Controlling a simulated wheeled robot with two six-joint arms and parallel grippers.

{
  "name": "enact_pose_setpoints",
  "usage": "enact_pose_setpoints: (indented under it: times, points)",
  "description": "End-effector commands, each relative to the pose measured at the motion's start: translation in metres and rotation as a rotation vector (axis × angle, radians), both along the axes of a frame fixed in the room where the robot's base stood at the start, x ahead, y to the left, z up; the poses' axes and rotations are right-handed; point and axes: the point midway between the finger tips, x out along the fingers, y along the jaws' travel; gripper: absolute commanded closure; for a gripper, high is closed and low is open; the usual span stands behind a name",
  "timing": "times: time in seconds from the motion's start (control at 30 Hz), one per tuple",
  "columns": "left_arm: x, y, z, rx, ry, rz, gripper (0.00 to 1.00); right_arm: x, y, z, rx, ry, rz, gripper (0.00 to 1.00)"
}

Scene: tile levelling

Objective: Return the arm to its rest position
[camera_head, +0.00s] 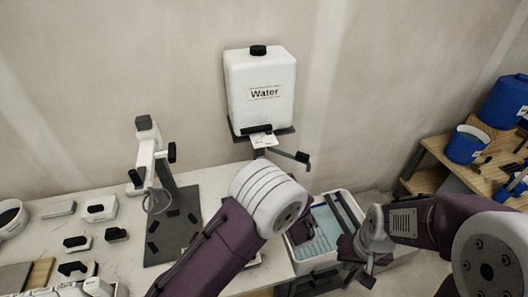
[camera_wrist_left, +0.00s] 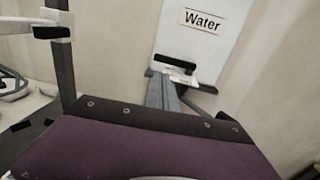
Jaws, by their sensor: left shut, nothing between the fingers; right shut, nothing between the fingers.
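My left arm (camera_head: 215,250) comes in from the lower left, and its white joint (camera_head: 268,195) stands in front of the table's right end. Its gripper is hidden in the head view, and I cannot make out its fingers in the left wrist view. One of my purple arm links (camera_wrist_left: 140,145) fills the lower part of that view. My right arm comes in from the right edge. My right gripper (camera_head: 366,274) hangs below its grey wrist, shut and empty, by the front right of the grey-white tub (camera_head: 350,200).
A white water tank (camera_head: 262,80) sits on a wall bracket with a dark lever (camera_head: 300,157). A white stand (camera_head: 147,150) rises from a dark board (camera_head: 180,222) on the table. Blocks and a bowl (camera_head: 10,213) lie left. Blue buckets (camera_head: 466,146) stand on wooden steps at right.

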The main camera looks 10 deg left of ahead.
Motion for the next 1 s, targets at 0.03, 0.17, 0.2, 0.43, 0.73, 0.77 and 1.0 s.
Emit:
enact_pose_setpoints:
  times: [0.03, 0.17, 0.2, 0.43, 0.73, 0.77, 1.0]
  points:
    - [0.000, 0.000, 0.000, 0.000, 0.000, 0.000, 1.00, 0.000, 0.000, 0.000, 0.000, 0.000, 0.000, 1.00]
    - [-0.001, 0.005, -0.001, -0.009, 0.005, 0.016, 1.00, 0.000, 0.000, 0.000, 0.000, 0.000, 0.000, 1.00]
    - [-0.003, 0.015, -0.002, -0.028, 0.016, 0.047, 1.00, 0.000, 0.000, 0.000, 0.000, 0.000, 0.000, 1.00]
    - [-0.099, 0.154, -0.048, -0.489, 0.155, 0.651, 1.00, 0.000, 0.000, 0.000, 0.000, 0.000, 0.000, 1.00]
    - [-0.249, 0.123, -0.107, -1.676, -0.201, 1.643, 1.00, 0.000, 0.000, 0.000, 0.000, 0.000, 0.000, 1.00]
    - [-0.248, 0.117, -0.106, -1.763, -0.266, 1.698, 1.00, 0.000, 0.000, 0.000, 0.000, 0.000, 0.000, 1.00]
    - [-0.234, 0.100, -0.097, -2.076, -0.549, 1.859, 1.00, 0.000, 0.000, 0.000, 0.000, 0.000, 0.000, 1.00]
